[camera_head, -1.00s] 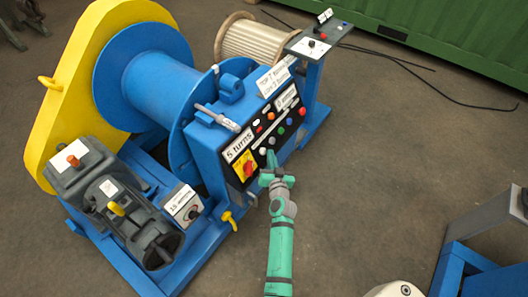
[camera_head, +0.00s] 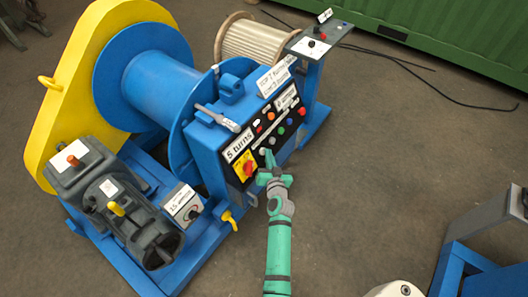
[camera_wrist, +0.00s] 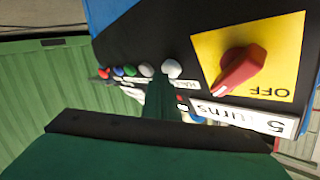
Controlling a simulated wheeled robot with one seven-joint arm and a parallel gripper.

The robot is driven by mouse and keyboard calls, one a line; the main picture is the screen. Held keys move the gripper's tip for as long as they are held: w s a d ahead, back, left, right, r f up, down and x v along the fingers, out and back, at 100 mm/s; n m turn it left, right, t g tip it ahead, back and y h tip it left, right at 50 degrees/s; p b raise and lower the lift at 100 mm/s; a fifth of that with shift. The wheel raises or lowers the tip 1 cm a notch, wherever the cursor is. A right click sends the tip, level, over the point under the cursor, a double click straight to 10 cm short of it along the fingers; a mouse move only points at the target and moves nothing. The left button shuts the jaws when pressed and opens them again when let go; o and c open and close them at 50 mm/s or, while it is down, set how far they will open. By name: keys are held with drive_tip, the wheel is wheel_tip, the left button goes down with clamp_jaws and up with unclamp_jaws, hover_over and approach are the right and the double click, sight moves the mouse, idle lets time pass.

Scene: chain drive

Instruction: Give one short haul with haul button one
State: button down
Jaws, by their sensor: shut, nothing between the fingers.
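The black control panel (camera_head: 236,172) on the blue winch carries a row of round buttons. The row has a nearest white button (camera_wrist: 172,68), a second pale button (camera_wrist: 147,70), then green (camera_wrist: 130,70), blue (camera_wrist: 118,71) and red (camera_wrist: 103,73). The small labels beside them are too small to read surely, so I cannot tell which is haul button one. My gripper (camera_head: 268,160) is shut and empty, close in front of the panel's lower edge near the white buttons. In the wrist view the green fingers (camera_wrist: 164,102) point just below the nearest white button; I cannot tell whether they touch.
A red rotary switch (camera_wrist: 240,70) on a yellow plate marked OFF sits beside the buttons, near the "5 turns" label (camera_head: 239,146).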

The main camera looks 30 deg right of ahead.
drive_tip(key=shift+w+a+f, duration=0.2)
drive_tip(key=shift+w, duration=0.15)
idle(1.5)
drive_tip(key=shift+s, duration=0.1)
idle(2.2)
drive_tip(key=shift+s+d+r, duration=0.35)
drive_tip(key=shift+s+r, duration=0.05)
drive_tip(key=shift+s, duration=0.3)
drive_tip(key=shift+s+d+r, duration=0.3)
drive_tip(key=shift+s+r, duration=0.1)
drive_tip(key=shift+s, duration=0.3)
drive_tip(key=shift+s+d+r, duration=0.3)
drive_tip(key=shift+s+r, duration=0.05)
drive_tip(key=shift+s, duration=0.35)
drive_tip(key=shift+s+d+r, duration=0.3)
drive_tip(key=shift+s+r, duration=0.1)
drive_tip(key=shift+s, duration=0.3)
